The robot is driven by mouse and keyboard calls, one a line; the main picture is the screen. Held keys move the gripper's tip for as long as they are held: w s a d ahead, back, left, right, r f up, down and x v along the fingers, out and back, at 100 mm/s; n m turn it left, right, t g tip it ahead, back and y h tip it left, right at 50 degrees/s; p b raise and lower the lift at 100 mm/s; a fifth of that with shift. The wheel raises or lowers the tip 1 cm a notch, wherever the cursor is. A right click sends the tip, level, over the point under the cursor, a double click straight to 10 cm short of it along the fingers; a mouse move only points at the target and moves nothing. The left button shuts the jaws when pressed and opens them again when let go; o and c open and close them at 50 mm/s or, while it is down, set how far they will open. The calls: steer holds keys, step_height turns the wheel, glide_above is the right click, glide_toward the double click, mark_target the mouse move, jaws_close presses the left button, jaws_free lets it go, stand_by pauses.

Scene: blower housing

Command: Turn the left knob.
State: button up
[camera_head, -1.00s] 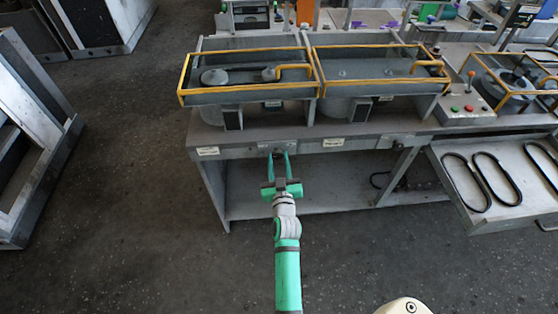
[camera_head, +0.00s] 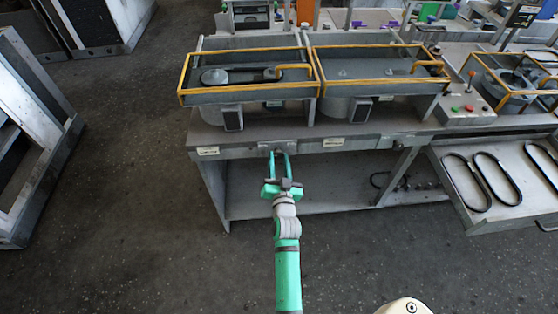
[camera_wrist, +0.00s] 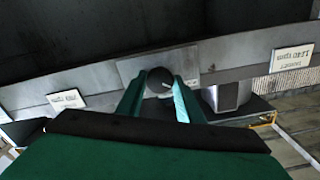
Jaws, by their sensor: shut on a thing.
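The left knob (camera_wrist: 158,82) is a small round dark knob on a light plate on the bench's front rail, seen in the wrist view. My gripper (camera_wrist: 160,88) has its two green fingers on either side of the knob, shut on it. In the head view my gripper (camera_head: 278,157) reaches the front rail below the left blower housing (camera_head: 228,97). The fingers hide most of the knob there.
A second housing (camera_head: 375,88) with a yellow rail stands to the right. A control box (camera_head: 466,108) with red and green buttons is beyond it. An open drawer (camera_head: 505,185) holding black belts sticks out at right.

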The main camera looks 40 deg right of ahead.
steer(key=shift+m, duration=1)
steer(key=o, duration=1.1)
steer(key=shift+c, duration=0.2)
steer(key=shift+s, duration=0.1)
steer(key=v, duration=1)
steer(key=shift+s+a, duration=0.25)
steer(key=shift+s, duration=0.05)
steer(key=shift+f, duration=0.1)
